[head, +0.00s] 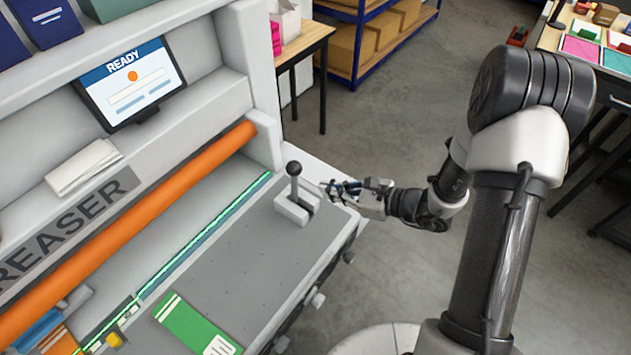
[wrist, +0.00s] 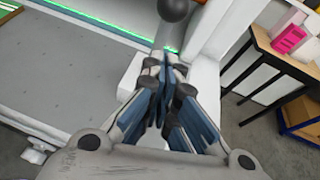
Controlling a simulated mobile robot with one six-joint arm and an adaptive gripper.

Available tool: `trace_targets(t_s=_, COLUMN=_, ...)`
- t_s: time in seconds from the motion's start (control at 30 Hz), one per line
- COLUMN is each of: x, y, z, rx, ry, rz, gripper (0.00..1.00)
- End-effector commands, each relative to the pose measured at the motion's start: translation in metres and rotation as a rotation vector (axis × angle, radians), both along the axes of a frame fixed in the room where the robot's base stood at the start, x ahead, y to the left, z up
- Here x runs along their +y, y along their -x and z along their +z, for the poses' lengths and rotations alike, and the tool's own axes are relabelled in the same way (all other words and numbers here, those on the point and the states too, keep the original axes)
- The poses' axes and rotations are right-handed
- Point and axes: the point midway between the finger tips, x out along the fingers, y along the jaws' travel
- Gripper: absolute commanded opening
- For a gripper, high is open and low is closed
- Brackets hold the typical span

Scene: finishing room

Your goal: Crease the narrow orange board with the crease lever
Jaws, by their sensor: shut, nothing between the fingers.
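The crease lever (head: 296,192) has a black knob on a short stem in a pale base, at the right end of the creaser's grey bed. It looks roughly upright. In the wrist view its dark knob (wrist: 174,9) shows just beyond my fingertips. My gripper (head: 332,188) is shut and empty, just right of the lever; I cannot tell whether it touches it. An orange board (head: 61,341) lies at the lower left of the creaser, partly cut off by the frame edge, so its width is hard to judge. Its far end is near a yellow stop (head: 115,340).
The creaser's screen (head: 132,84) reads READY. A green board (head: 197,325) lies on the bed, and a blue item (head: 37,330) is beside the orange board. An orange roller (head: 130,225) spans the machine. A wooden table (head: 306,42) stands behind.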

Motion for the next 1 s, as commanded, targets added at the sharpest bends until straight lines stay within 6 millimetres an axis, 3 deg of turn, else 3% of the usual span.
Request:
trace_targets(t_s=0.1, x=0.019, y=-0.009, z=0.003, rx=-0.003, ry=0.001, rz=0.005, gripper=0.00)
trace_targets(t_s=0.3, x=0.036, y=-0.018, z=0.012, rx=-0.003, ry=0.000, rz=0.002, gripper=0.00)
trace_targets(t_s=0.77, x=0.040, y=-0.020, z=0.015, rx=0.002, ry=0.003, rz=0.001, gripper=0.00)
trace_targets(t_s=1.0, x=0.056, y=-0.032, z=0.028, rx=0.069, ry=0.097, rz=0.006, gripper=0.00)
